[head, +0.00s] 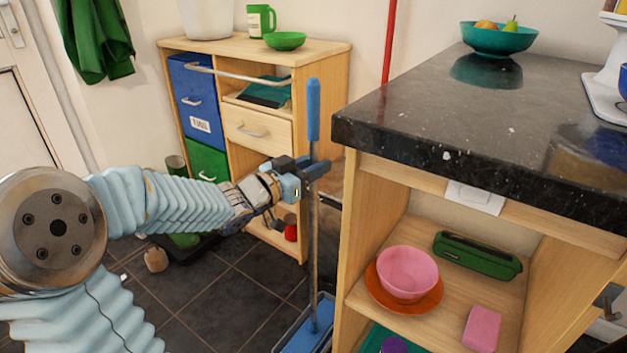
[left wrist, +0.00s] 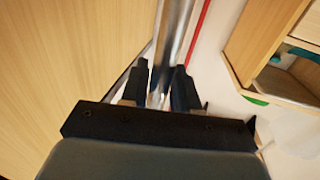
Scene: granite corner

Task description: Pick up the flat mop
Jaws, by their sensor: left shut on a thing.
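The flat mop (head: 314,245) stands upright beside the counter in the head view. It has a blue grip at the top of its pole and a blue flat head (head: 308,335) low down in a grey-blue tray. My left gripper (head: 312,170) is shut on the pole just below the blue grip. In the left wrist view the metal pole (left wrist: 174,40) runs between the two dark fingers of my left gripper (left wrist: 168,88). The lower end of the mop is partly cut off by the picture's bottom edge. My right gripper is not in view.
A dark granite counter (head: 420,110) with open shelves stands close on the right of the mop. A wooden cabinet (head: 325,62) with drawers stands behind it. A red pole (head: 389,40) is against the wall.

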